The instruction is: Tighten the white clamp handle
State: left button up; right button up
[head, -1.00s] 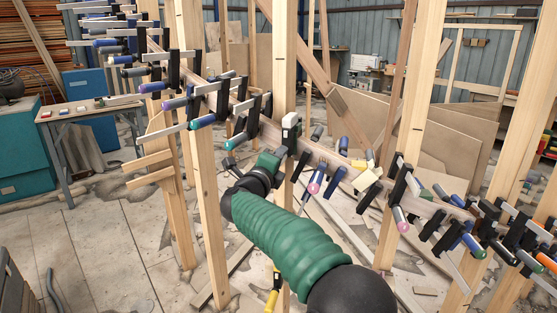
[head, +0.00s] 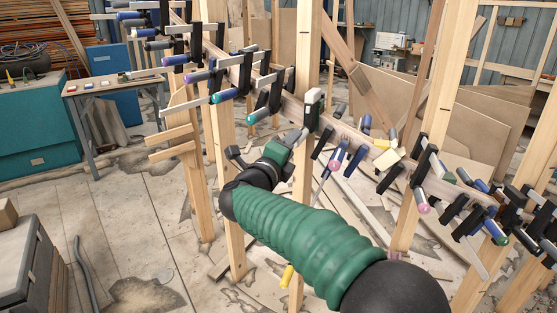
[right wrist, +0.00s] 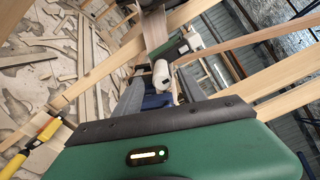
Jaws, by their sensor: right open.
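The white clamp handle (right wrist: 161,74) shows in the right wrist view, just past the palm and between the two fingers. It belongs to a clamp on the curved wooden stringer (right wrist: 154,28). My right gripper (right wrist: 160,88) is open, one finger on each side of the handle; I cannot tell whether either touches it. My left gripper is not in view.
More clamps (head: 338,155) with coloured handles line the stringer on both sides, close to my right gripper. Upright wooden posts (head: 220,190) stand around it. A workbench (head: 115,84) is at the back left. Open floor (head: 130,215) lies at the left.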

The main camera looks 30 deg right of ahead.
jog(key=v, duration=0.9)
